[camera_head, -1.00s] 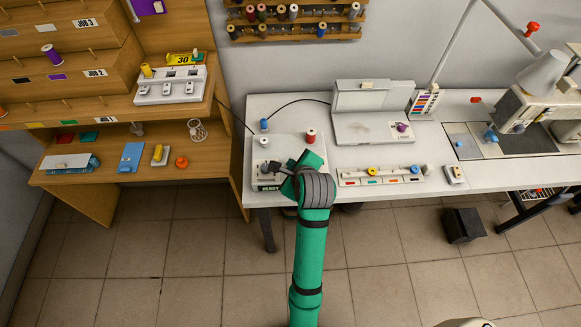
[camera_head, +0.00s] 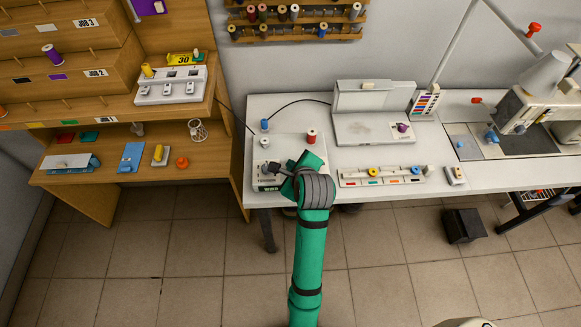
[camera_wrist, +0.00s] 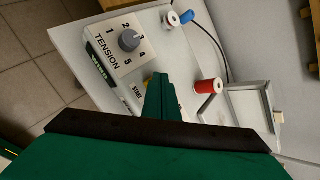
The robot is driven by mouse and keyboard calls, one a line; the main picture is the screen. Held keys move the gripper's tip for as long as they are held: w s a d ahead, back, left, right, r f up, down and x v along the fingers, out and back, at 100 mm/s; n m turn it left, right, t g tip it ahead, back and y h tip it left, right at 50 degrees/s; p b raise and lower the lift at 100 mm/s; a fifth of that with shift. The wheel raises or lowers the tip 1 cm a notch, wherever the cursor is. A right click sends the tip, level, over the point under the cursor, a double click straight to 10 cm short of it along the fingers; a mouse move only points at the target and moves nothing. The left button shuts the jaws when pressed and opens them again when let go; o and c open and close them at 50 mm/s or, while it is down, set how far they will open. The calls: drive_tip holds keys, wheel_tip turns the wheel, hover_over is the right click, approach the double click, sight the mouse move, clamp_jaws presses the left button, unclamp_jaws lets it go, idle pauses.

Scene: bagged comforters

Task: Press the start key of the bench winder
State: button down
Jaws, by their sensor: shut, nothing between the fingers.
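The bench winder (camera_head: 290,146) is a pale box at the left end of the white bench. In the wrist view its panel shows a grey TENSION dial (camera_wrist: 129,40) numbered 1 to 5, a green display (camera_wrist: 97,62) that seems to read WIND, and a START label (camera_wrist: 137,91). My gripper (camera_wrist: 158,79) is shut and empty, its tips right beside the START label. The start key is mostly hidden behind the tips, so contact cannot be told. In the head view my gripper (camera_head: 272,170) is over the winder's front part.
A red spool (camera_head: 311,137) and a white bobbin (camera_head: 264,142) stand on the winder, close to my gripper. A blue piece (camera_head: 264,125) is behind them. A long tray of coloured parts (camera_head: 380,177) lies to the right. A wooden shelf (camera_head: 100,178) stands left.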

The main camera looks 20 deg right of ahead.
drive_tip(key=shift+r, duration=0.7)
drive_tip(key=shift+s+d, duration=0.1)
drive_tip(key=shift+d, duration=0.05)
drive_tip(key=shift+r, duration=2.5)
drive_tip(key=shift+a, duration=0.2)
